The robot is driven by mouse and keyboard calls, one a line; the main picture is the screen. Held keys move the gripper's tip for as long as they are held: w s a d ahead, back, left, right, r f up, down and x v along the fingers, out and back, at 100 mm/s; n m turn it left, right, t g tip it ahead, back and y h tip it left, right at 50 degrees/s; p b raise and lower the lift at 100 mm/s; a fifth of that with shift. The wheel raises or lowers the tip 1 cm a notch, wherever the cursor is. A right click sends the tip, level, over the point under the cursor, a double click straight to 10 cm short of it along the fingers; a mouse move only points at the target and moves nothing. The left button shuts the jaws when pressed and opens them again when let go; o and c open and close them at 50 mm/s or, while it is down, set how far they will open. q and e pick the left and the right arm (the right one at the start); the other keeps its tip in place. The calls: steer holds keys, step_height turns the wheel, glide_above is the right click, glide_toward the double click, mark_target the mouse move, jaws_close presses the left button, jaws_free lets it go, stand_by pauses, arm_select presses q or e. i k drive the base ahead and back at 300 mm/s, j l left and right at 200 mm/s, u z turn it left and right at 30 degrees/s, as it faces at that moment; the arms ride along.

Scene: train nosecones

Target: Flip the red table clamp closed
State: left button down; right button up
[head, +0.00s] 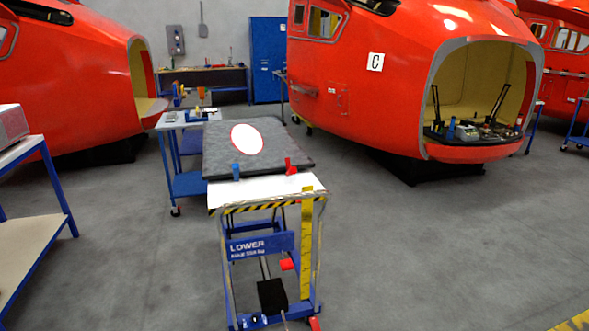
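A small red clamp (290,166) stands at the front right edge of a dark grey panel (275,158) on a white-topped lift table (262,190). It looks upright, but it is too small to tell whether it is open or closed. A blue clamp (236,171) sits at the panel's front edge, to the left of the red one. Neither of my grippers shows in the head view.
Red train nosecones (350,90) stand behind on both sides. A blue trolley (187,150) with tools is behind left, and a shelf table (30,190) stands at the far left. The grey floor right of the lift table is clear.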

mark_target(290, 171)
steer(key=i+l, duration=0.2)
steer(key=l, duration=0.2)
steer(key=i+l, duration=0.45)
steer(key=l, duration=0.3)
steer(key=i+l, duration=0.2)
steer(key=l, duration=0.2)
steer(key=i+l, duration=0.2)
steer(key=l, duration=0.15)
steer(key=i+l, duration=0.25)
steer(key=l, duration=0.15)
steer(key=i+l, duration=0.2)
steer(key=l, duration=0.15)
steer(key=i+l, duration=0.2)
steer(key=l, duration=0.2)
